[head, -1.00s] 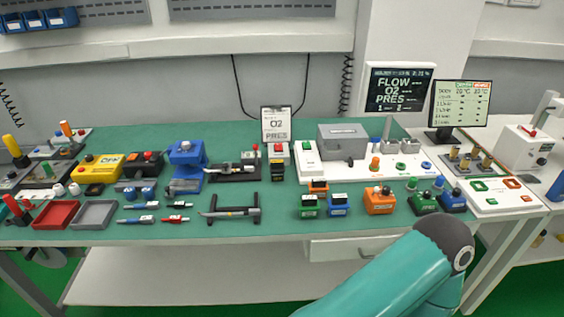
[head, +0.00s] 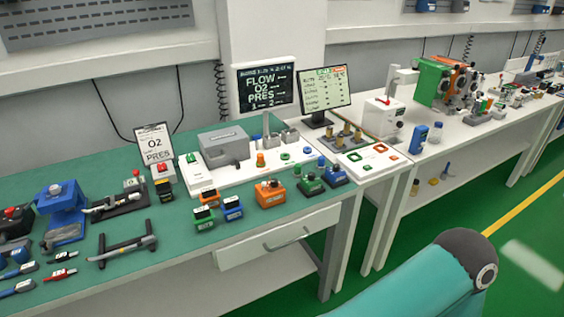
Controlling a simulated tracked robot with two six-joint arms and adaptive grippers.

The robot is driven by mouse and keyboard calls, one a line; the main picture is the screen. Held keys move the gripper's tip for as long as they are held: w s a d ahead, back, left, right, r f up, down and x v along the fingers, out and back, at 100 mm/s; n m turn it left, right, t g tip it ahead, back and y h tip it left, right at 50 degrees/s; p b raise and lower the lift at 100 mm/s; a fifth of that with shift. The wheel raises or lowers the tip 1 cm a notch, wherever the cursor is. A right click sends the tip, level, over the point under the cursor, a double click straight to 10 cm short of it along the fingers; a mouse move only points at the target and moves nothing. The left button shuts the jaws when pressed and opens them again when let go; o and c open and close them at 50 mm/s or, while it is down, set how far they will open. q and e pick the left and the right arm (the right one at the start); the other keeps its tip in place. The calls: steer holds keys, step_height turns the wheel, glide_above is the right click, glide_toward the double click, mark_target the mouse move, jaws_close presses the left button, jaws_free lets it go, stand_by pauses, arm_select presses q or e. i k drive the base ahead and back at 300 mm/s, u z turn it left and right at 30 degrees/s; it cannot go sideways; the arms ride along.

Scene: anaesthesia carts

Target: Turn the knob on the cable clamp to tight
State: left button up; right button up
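No cable clamp can be told for certain in the head view. A blue block with a knob on top (head: 60,212) stands at the left of the green-topped bench. A black fixture holding a grey rod-like part (head: 118,203) sits just right of it; its fine detail is too small to read. Further along, a small orange block with a dark knob (head: 269,193), a green one (head: 310,184) and a blue one (head: 334,173) stand near the front edge. The knob settings cannot be read. Neither of my grippers is in view; only a teal link of my arm shows at lower right.
The bench (head: 180,225) has free strips along its front edge. A drawer with a handle (head: 280,240) is under it. Monitors (head: 266,87) stand at the back. A white bench with more equipment (head: 388,118) continues to the right, with open green floor in front.

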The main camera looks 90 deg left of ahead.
mark_target(96, 215)
steer(key=z, duration=0.05)
steer(key=k, duration=1.9)
steer(key=u, duration=0.75)
steer(key=k, duration=1)
steer(key=u, duration=0.55)
